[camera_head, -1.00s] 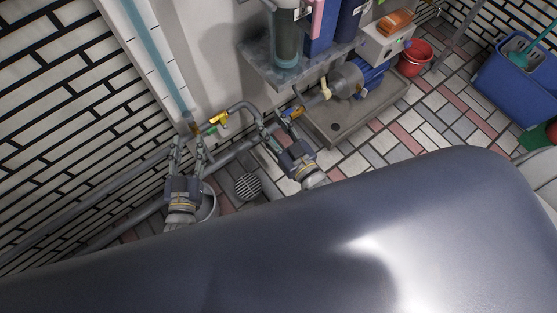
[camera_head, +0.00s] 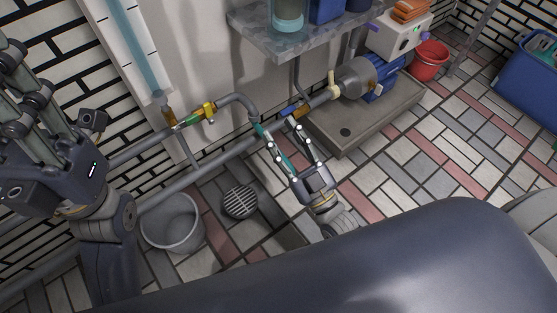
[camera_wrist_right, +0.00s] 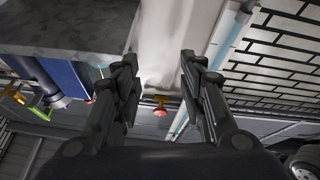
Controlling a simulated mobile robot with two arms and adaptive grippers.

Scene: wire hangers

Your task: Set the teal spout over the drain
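The teal spout (camera_head: 286,160) hangs from the end of a grey elbow pipe, up and to the right of the drain (camera_head: 240,201), a round dark grate in the floor. The spout does not point over the grate. My right gripper (camera_head: 288,137) is open, with its fingers reaching up beside the spout. From this angle I cannot tell whether they touch it. In the right wrist view its two fingers (camera_wrist_right: 160,80) stand apart with nothing held between them. My left gripper (camera_head: 20,65) is raised at the far left, fingers apart and empty, partly cut off.
A grey bucket (camera_head: 172,224) stands left of the drain. A yellow valve (camera_head: 207,112) sits on the pipe by the wall. A red bucket (camera_head: 430,62) is behind.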

